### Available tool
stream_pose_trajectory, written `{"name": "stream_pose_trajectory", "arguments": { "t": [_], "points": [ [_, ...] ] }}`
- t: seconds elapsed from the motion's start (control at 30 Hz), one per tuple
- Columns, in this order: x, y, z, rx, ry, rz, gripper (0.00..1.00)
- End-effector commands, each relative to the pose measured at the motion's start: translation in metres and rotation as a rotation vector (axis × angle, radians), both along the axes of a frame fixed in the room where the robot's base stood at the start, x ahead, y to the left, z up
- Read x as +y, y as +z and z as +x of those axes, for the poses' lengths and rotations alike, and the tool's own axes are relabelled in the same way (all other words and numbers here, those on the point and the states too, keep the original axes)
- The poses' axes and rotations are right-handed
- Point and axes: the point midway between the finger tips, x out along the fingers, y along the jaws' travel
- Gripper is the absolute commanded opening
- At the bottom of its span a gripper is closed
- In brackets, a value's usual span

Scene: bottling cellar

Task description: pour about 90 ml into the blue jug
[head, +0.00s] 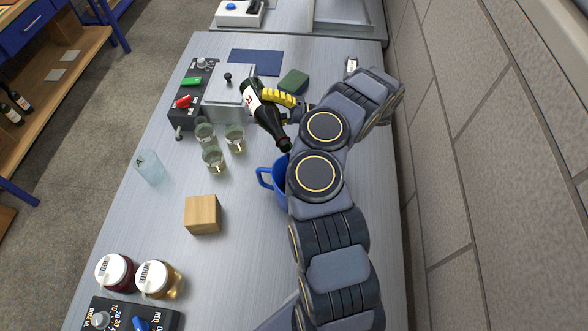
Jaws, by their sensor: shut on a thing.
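My gripper (283,101), with yellow fingers, is shut on a dark green bottle (268,119) with a white label. The bottle is tilted, with its neck pointing down and to the right and its base up and to the left. Its mouth end is above or near the blue jug (268,179) on the grey table. My arm hides much of the jug; its handle and left side show. I cannot tell whether liquid is flowing from the bottle or how full the jug is.
Several glasses (235,138) stand left of the bottle. A wooden block (203,214), a pale blue clear vessel (149,167) and two lidded jars (115,272) are on the table (245,275). A green sponge (294,82) and a dark blue mat (256,62) lie behind. A wall is at right.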

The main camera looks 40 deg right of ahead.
Motion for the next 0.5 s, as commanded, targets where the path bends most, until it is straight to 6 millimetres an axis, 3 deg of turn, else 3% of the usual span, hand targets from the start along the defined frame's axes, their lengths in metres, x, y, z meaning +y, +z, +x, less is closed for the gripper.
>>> {"name": "stream_pose_trajectory", "arguments": {
  "t": [0.5],
  "points": [
    [0.0, 0.0053, 0.0019, -0.023, 0.001, -0.005, 0.24]
  ]
}}
